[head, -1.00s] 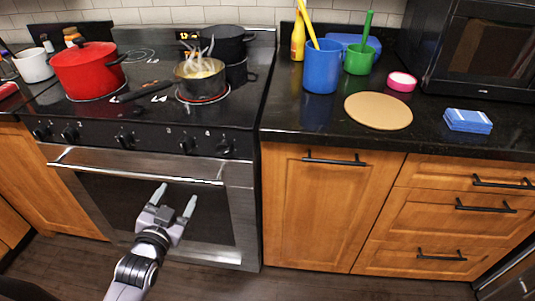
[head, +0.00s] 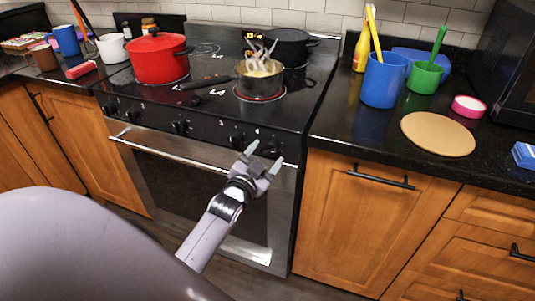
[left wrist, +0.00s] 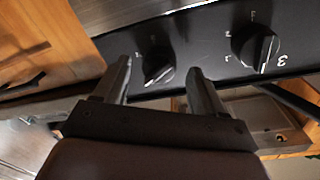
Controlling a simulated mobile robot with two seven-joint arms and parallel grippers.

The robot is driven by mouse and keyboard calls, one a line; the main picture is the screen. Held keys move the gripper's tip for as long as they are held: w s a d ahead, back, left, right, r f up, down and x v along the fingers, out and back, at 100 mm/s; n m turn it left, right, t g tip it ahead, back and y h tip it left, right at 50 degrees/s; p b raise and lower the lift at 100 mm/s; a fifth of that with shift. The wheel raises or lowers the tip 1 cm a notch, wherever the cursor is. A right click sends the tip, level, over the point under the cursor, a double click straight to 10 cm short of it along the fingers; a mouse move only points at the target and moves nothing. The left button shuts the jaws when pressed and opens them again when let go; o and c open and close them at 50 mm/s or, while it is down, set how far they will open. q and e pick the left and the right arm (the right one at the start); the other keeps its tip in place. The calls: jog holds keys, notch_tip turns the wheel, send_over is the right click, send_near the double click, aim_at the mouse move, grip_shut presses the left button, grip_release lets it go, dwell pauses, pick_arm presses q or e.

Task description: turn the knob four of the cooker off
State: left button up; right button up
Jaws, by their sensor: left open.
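Knob four (head: 271,149) is the rightmost black knob on the cooker's (head: 205,128) front panel. In the left wrist view, knob four (left wrist: 157,66) appears between and beyond the fingertips, turned at a slant. My left gripper (head: 263,156) is open and empty, just in front of knob four and partly hiding it. In the left wrist view its two fingers (left wrist: 159,70) stand on either side of the knob; I cannot tell whether they touch it. Knob three (left wrist: 255,46) is to the right there. My right gripper is not in view.
A steaming saucepan (head: 261,84) stands on a red-glowing burner ring, its handle pointing left. A red pot (head: 159,58) and a black pot (head: 289,46) are also on the cooktop. The oven handle (head: 160,146) runs below the panel. Wooden cabinets (head: 375,215) flank the cooker.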

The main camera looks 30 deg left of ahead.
pick_arm(q)
jog(key=shift+w+a, duration=0.1)
jog(key=shift+w, duration=0.55)
jog(key=c, duration=1.1)
jog(key=shift+o, duration=0.2)
jog(key=shift+n, duration=0.4)
jog(key=n+p, duration=0.1)
jog(key=n, duration=0.4)
jog(key=n+p, duration=0.1)
jog(key=n, duration=0.2)
jog(key=shift+f+t, duration=0.1)
jog(key=shift+t, duration=0.2)
jog(key=shift+n+y, duration=0.4)
jog(key=shift+n, duration=1.4)
jog(key=shift+d, duration=0.2)
